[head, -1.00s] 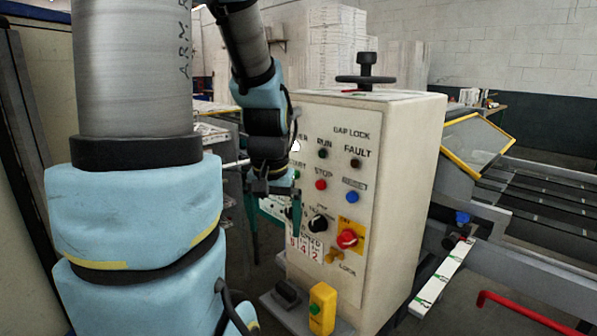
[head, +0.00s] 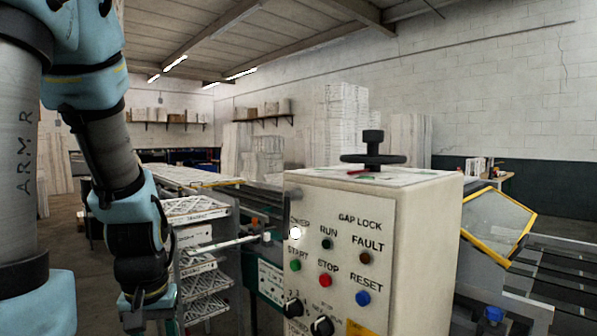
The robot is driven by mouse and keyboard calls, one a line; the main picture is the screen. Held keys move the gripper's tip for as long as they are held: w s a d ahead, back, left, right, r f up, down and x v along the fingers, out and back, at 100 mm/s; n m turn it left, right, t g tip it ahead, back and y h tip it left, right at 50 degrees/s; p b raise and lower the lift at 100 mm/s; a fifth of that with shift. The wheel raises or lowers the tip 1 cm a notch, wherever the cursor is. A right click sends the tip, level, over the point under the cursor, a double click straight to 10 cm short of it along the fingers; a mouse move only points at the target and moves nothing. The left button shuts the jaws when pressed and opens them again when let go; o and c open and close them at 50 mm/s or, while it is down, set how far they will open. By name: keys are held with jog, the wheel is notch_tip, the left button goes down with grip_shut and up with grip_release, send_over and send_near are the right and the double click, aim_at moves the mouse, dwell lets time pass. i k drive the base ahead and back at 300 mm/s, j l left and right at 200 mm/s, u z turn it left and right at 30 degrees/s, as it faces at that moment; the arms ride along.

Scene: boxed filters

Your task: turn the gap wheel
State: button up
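The gap wheel (head: 385,160) is a black handwheel with an upright knob, lying flat on top of the cream control box (head: 425,225). A small red and green marking shows on the box top beside it. My gripper (head: 150,318) is at the bottom left, well left of the box and lower than the wheel, not touching either. Its fingers are cut off by the bottom edge of the picture, so their opening is hidden.
The box front carries a lit white lamp (head: 295,233), a red stop button (head: 325,280), a blue reset button (head: 362,298) and black knobs. A rack of filters (head: 200,258) stands behind my gripper. A yellow-edged guard (head: 498,222) is at right. The space above the wheel is clear.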

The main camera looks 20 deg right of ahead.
aim_at(372, 162)
jog(key=k+l+u, duration=0.15)
jog(key=k+u, duration=0.75)
jog(key=k+j, duration=0.1)
jog(key=k, duration=0.15)
